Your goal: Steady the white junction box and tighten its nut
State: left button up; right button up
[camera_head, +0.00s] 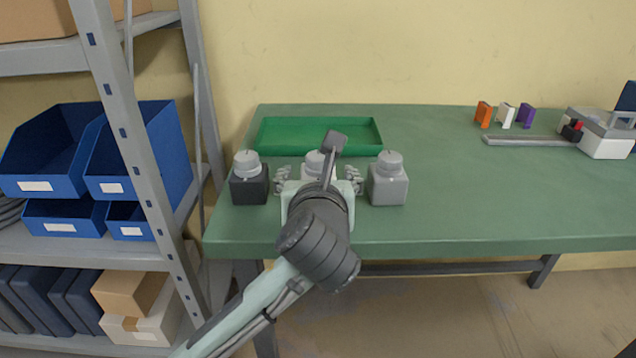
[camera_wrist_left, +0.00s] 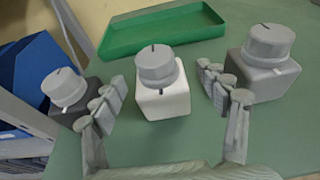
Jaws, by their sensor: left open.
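The white junction box (camera_wrist_left: 162,97) stands upright on the green table, with a grey round nut (camera_wrist_left: 155,66) on top that has a dark mark. In the head view my left arm hides most of the box, and the top of its nut (camera_head: 315,160) shows. My left gripper (camera_wrist_left: 164,95) is open, with one finger on each side of the white box. The fingers look apart from its sides. In the head view the fingers of my left gripper (camera_head: 318,180) show on both sides of the arm. My right gripper is in neither view.
A dark box (camera_head: 249,187) stands close on the left and a grey box (camera_head: 388,186) close on the right, both with round nuts. A green tray (camera_head: 270,136) lies behind. A shelf with blue bins (camera_head: 62,218) stands left. The table's middle right (camera_head: 450,190) is clear.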

pick_arm(q)
jog(key=shift+x, duration=0.85)
jog(key=shift+c, duration=0.2)
